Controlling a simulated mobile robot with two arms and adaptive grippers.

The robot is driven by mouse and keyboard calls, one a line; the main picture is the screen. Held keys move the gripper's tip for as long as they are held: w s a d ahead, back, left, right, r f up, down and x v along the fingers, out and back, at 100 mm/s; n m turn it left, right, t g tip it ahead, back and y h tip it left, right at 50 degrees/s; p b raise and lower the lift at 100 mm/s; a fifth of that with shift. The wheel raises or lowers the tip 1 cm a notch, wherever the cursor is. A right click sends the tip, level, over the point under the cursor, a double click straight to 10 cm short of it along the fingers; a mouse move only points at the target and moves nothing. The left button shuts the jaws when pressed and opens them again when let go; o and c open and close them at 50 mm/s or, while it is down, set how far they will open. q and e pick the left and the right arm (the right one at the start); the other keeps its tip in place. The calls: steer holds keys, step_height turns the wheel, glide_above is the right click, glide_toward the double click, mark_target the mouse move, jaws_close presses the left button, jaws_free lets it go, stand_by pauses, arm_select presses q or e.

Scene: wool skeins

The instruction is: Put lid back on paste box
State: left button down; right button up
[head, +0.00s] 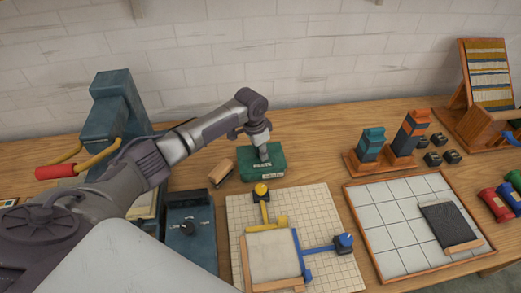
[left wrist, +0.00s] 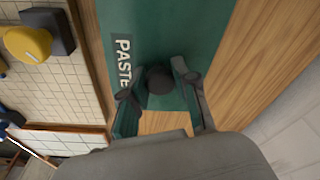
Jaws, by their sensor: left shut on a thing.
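The green paste box (head: 276,177) stands on the wooden table behind the gridded board. Its green lid (head: 248,156), with a PASTE label, is at the top of the box; I cannot tell whether it sits fully down. My left gripper (head: 263,157) reaches down over the lid from above. In the left wrist view, its two fingers (left wrist: 160,88) are shut on the dark round knob (left wrist: 158,79) of the lid (left wrist: 175,30). The PASTE label lies beside the fingers. My right gripper is not in view.
A wooden block (head: 221,173) lies just left of the box. The gridded board (head: 320,210) with yellow and blue fittings is in front. A blue-grey machine (head: 113,108) stands at left, a tile tray (head: 385,225) at right. Table right of the box is clear.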

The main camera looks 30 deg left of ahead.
arm_select(q)
steer(key=shift+f, duration=0.2)
stand_by(0.8)
steer(key=shift+p, duration=0.6)
stand_by(0.4)
steer(key=shift+c, duration=1.6)
jaws_free()
steer(key=shift+r, duration=0.1)
steer(key=shift+r+p, duration=3.45)
steer(key=shift+p, duration=0.25)
